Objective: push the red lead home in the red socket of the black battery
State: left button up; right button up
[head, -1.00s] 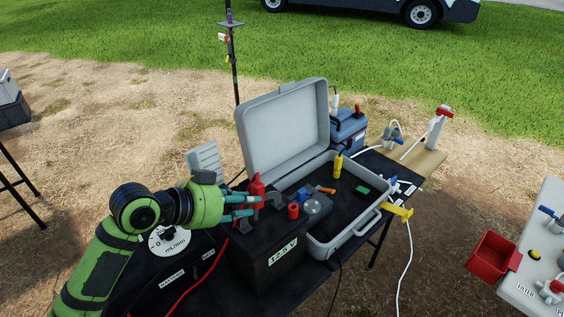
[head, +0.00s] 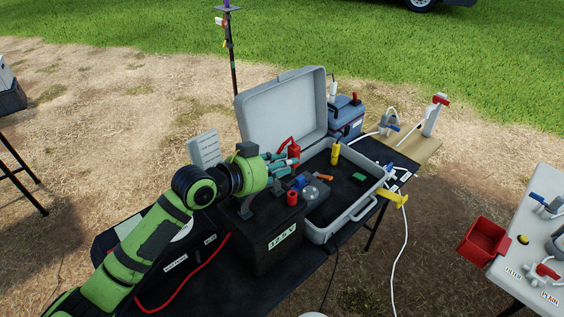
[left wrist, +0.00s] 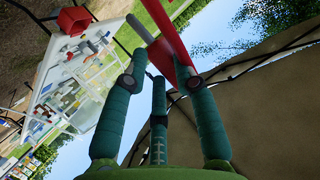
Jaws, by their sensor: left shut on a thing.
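The black battery (head: 262,257), labelled 12.5 V, stands on the dark table in front of the open grey case. A red round socket (head: 292,198) stands up from its top near the right edge. My left gripper (head: 287,163) is shut on the red lead's plug (head: 291,147), above and behind the red socket and clear of it. In the left wrist view the red plug (left wrist: 168,45) sits between the fingers, with grey metal pieces beside it. The red cable (head: 190,278) hangs in front of the dark box at left. My right gripper is not in view.
The grey case (head: 345,228) is open right of the battery, its raised lid (head: 282,108) close behind my gripper. A yellow bottle (head: 336,154) and small parts are inside. A blue piece (head: 300,183) is close behind the red socket. A red bin (head: 484,241) is at right.

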pick_arm(q)
jog(key=shift+f+b, duration=2.05)
jog(key=shift+f, duration=0.85)
jog(key=shift+f+b, duration=1.45)
jog(key=shift+f, duration=0.75)
jog(key=o, duration=1.1)
jog(key=shift+r, duration=0.1)
jog(key=v, duration=1.2)
jog(key=shift+d, duration=0.1)
